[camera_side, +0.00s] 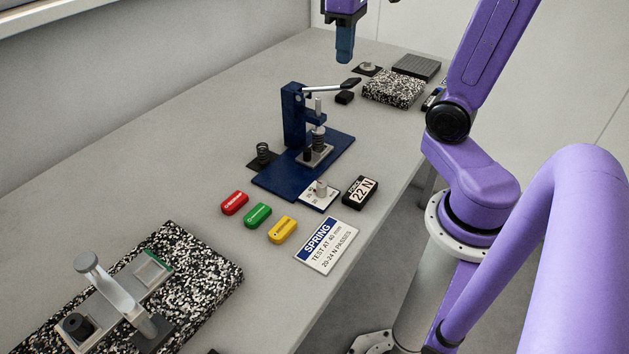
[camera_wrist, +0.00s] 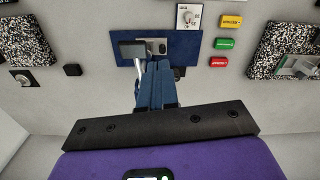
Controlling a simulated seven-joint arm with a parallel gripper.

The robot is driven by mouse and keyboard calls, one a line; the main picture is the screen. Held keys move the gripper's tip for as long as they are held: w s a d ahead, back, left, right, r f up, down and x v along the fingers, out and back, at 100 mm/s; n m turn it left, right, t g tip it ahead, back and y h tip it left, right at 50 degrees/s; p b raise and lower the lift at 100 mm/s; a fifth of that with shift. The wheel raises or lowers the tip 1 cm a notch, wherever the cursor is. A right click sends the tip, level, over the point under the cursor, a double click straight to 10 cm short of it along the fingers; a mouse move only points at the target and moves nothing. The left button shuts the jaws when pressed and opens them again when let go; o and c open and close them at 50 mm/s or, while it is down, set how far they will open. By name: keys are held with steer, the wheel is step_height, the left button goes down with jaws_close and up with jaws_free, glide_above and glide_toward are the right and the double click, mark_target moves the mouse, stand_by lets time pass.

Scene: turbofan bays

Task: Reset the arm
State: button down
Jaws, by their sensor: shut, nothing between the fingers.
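My gripper (camera_side: 345,50) hangs above the far part of the bench in the side view, with its blue fingers together and pointing down. It is apart from everything on the bench. In the wrist view the blue fingers of my gripper (camera_wrist: 155,84) are closed with nothing between them. They cover part of the blue spring press (camera_wrist: 188,46) in that view. The press (camera_side: 294,120) stands on its blue base in the middle of the bench, its lever sticking out to the right, with a spring under its ram.
Red (camera_side: 235,203), green (camera_side: 257,215) and yellow (camera_side: 283,229) tags lie before the press, near a spring card (camera_side: 326,247) and a 22 N display (camera_side: 360,192). Speckled slabs stand at the near left (camera_side: 215,268) and far right (camera_side: 394,90). The left bench strip is clear.

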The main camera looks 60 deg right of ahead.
steer(key=s+a+f+n, duration=1)
steer(key=s+a+f, duration=0.2)
steer(key=s, duration=0.4)
steer(key=shift+a+n, duration=0.3)
steer(key=shift+a, duration=0.25)
